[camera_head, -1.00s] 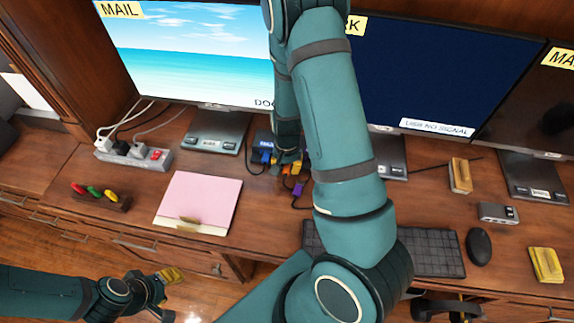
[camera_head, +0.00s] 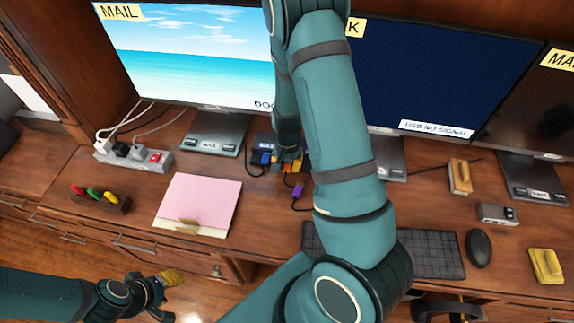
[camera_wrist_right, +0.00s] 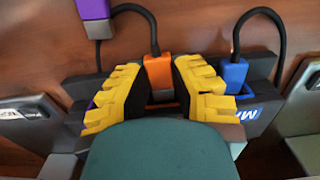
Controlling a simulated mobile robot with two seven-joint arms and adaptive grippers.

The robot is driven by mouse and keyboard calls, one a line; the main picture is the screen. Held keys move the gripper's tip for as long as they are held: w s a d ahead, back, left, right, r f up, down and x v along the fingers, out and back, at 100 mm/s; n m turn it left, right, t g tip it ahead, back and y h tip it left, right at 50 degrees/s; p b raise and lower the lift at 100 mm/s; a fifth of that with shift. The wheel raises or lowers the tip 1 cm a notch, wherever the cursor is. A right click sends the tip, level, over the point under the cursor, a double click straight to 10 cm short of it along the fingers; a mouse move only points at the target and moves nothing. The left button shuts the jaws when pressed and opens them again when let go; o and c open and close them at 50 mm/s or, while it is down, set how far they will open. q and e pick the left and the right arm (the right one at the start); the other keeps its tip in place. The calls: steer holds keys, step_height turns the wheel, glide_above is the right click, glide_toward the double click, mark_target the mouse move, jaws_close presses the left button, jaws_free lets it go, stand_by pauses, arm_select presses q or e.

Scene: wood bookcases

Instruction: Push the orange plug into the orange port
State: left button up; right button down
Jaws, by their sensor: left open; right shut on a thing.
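The orange plug (camera_wrist_right: 158,72) is between the yellow fingers of my right gripper (camera_wrist_right: 158,90), which is shut on it. Its black cable loops up and to the left in the right wrist view. The dark dock box (camera_wrist_right: 258,110) lies under and beside the fingers; it also shows in the head view (camera_head: 264,139). The orange port is hidden by my gripper, so I cannot tell how far the plug is in. In the head view my right arm partly covers the gripper and dock. My left gripper (camera_head: 172,296) is open and empty, low at the left before the desk.
A blue plug (camera_wrist_right: 234,74) sits at the dock, right of my fingers. A purple plug (camera_wrist_right: 94,12) lies loose on its cable. Monitor stands (camera_head: 215,135) are behind. A pink pad (camera_head: 200,202), a power strip (camera_head: 135,157) and a keyboard (camera_head: 430,253) are on the desk.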

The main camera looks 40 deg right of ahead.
steer(key=shift+w+d, duration=0.6)
steer(key=shift+d, duration=0.1)
steer(key=c, duration=0.8)
jaws_free()
steer(key=shift+d+r, duration=0.1)
steer(key=shift+r, duration=0.05)
steer(key=shift+r, duration=0.25)
steer(key=r, duration=1.1)
steer(key=shift+a+r, duration=0.15)
steer(key=shift+a, duration=0.05)
